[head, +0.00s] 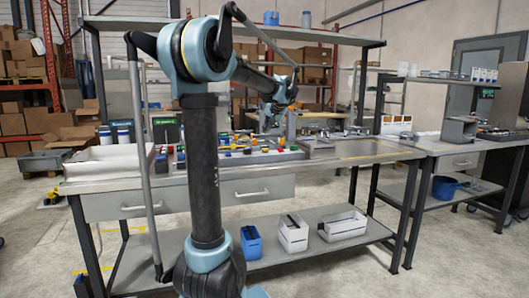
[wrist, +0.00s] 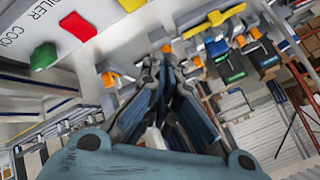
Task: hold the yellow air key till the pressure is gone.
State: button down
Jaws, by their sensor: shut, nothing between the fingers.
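My gripper shows in the wrist view (wrist: 167,58) with its fingers shut and empty, pointing toward a pale panel. In the head view my gripper (head: 270,122) is above the back of the workbench. A yellow bar-like piece (wrist: 214,20) lies up and right of the fingertips in the wrist view, apart from them. I cannot tell for certain whether it is the yellow air key. A red key (wrist: 78,26) and a green key (wrist: 43,55) sit on the panel to the left, beside partly cut-off lettering. No pressure reading is legible.
The workbench (head: 345,156) carries a row of small coloured parts, with a white tray (head: 108,165) at the left. Orange-tipped fittings (wrist: 108,79) surround the fingers. Bins, including a blue one (head: 251,243), stand on the lower shelf. A second bench is at the right.

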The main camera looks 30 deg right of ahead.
jog(key=shift+f, duration=3)
jog(key=shift+f, duration=0.1)
jog(key=shift+f, duration=0.25)
jog(key=shift+f, duration=0.55)
jog(key=shift+r, duration=0.15)
dwell(2.0)
jog(key=shift+r, duration=0.85)
jog(key=shift+r, duration=2.45)
